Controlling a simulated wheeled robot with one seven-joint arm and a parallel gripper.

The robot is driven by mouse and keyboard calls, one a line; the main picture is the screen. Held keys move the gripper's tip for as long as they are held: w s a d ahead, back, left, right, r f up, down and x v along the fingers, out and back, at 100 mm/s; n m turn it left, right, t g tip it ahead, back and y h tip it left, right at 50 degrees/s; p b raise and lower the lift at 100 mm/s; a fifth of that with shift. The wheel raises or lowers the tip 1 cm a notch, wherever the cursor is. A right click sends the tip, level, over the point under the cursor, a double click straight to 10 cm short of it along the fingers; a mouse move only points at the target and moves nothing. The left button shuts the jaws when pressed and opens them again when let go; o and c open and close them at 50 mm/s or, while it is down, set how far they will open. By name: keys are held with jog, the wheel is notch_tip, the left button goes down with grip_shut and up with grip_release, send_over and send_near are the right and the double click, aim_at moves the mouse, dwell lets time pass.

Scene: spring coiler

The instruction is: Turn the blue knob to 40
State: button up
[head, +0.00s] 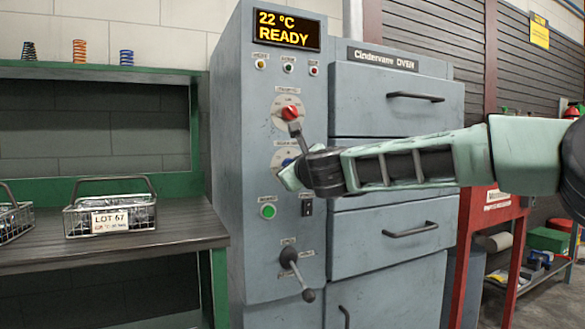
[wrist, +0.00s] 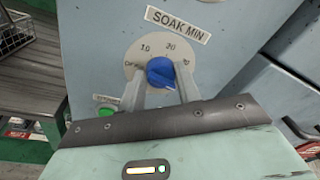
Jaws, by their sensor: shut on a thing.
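The blue knob (wrist: 161,72) sits on a round, pale dial (wrist: 138,52) under a "SOAK MIN" label (wrist: 180,22) in the wrist view. Marks reading 10 and 20 show above the knob; the mark to its right is partly hidden. I cannot tell exactly where the knob points. My gripper (wrist: 160,85) has one finger on each side of the knob and is shut on it. In the head view my gripper (head: 289,171) covers most of the knob and dial.
The red knob (head: 290,113) is just above my gripper on the grey oven panel. A green button (head: 268,210) and a lever (head: 295,270) are below. The display (head: 287,30) reads 22 °C READY. A wire basket (head: 110,205) stands on the left bench.

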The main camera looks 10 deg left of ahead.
jog(key=shift+f, duration=0.1)
jog(key=o, duration=1)
jog(key=shift+b+v, duration=0.5)
jog(key=shift+v, duration=8.2)
